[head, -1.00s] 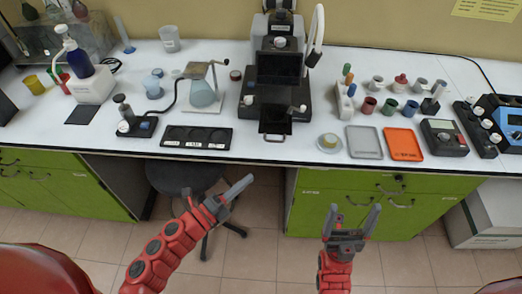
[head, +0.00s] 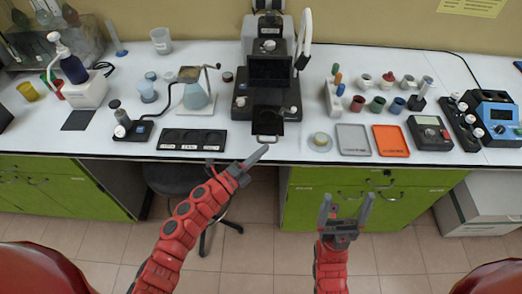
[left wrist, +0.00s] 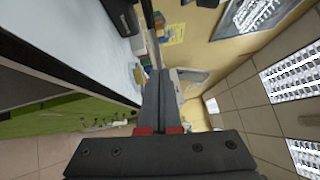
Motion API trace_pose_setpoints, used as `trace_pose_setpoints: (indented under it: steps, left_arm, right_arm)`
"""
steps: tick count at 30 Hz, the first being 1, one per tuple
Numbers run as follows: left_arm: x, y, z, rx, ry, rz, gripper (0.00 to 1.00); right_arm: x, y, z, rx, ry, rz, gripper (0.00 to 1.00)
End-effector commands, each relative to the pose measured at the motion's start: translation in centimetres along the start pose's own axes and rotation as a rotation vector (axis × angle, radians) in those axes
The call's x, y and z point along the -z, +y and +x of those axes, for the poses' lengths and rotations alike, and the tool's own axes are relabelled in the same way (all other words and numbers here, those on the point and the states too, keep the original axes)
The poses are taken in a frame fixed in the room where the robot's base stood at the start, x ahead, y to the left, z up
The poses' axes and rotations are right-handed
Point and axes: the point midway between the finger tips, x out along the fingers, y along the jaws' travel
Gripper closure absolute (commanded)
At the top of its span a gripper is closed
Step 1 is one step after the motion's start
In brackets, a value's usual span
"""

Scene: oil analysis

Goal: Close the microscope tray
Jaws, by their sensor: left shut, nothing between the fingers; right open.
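The black microscope (head: 270,75) stands at the back middle of the white bench. Its black tray (head: 267,126) sticks out at the front, with a light handle (head: 265,139) near the bench's front edge. My left gripper (head: 264,150) is shut and empty, its tips just in front of and below the handle; I cannot tell whether they touch it. In the left wrist view the shut fingers (left wrist: 160,95) point past the bench edge. My right gripper (head: 346,200) is open and empty, in front of the green cabinet, below the bench top.
A black slotted holder (head: 192,140) lies left of the tray. A small round dish (head: 320,142), a grey tray (head: 352,140) and an orange tray (head: 391,141) lie to its right. A dark stool (head: 178,178) stands under the bench.

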Motion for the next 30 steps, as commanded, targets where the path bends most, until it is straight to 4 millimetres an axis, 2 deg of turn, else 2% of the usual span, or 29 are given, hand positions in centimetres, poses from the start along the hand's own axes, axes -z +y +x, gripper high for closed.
trace_pose_setpoints:
  steps: [8,21,25,30]
  left_arm:
    - [-0.5,0.4,0.6,0.0,0.002,0.003,1.0]
    - [-7.2,2.3,7.6,0.001,-0.001,0.004,1.0]
    - [-8.6,2.5,8.9,0.0,-0.003,0.003,1.0]
    - [-9.1,2.2,9.6,0.002,-0.001,0.001,1.0]
  right_arm:
    - [-0.1,0.0,-0.6,0.0,0.0,0.0,0.13]
    - [-0.9,-0.3,-5.4,0.0,0.0,0.0,0.13]
    - [-1.1,-0.3,-6.2,0.0,0.0,0.0,0.13]
    - [-1.1,-0.3,-6.5,0.0,0.0,0.0,0.13]
